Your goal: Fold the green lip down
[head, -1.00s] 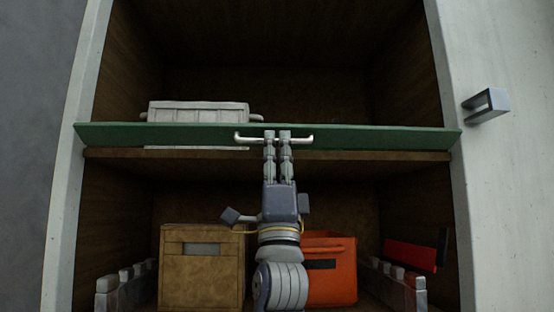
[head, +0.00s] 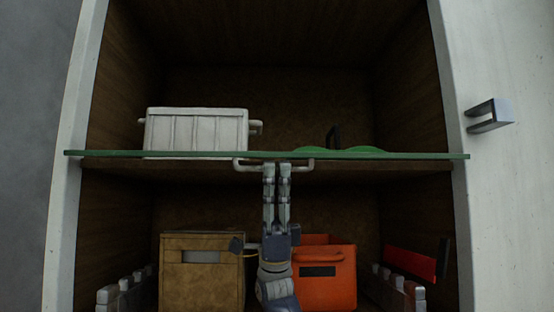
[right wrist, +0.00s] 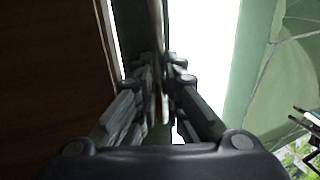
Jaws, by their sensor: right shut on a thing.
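The green lip (head: 400,156) runs across the front of the middle shelf and appears nearly edge-on in the head view. A pale bar handle (head: 306,166) sits on its near side. My right gripper (head: 277,168) is shut on the handle, its two fingers pointing up from below. In the right wrist view, the fingers (right wrist: 160,95) close around the bar (right wrist: 158,50), with a green surface at the right. My left gripper is not in view.
Below are a brown box (head: 200,285) and an orange bin (head: 325,290). A white panel with a metal handle (head: 490,115) is at the right.

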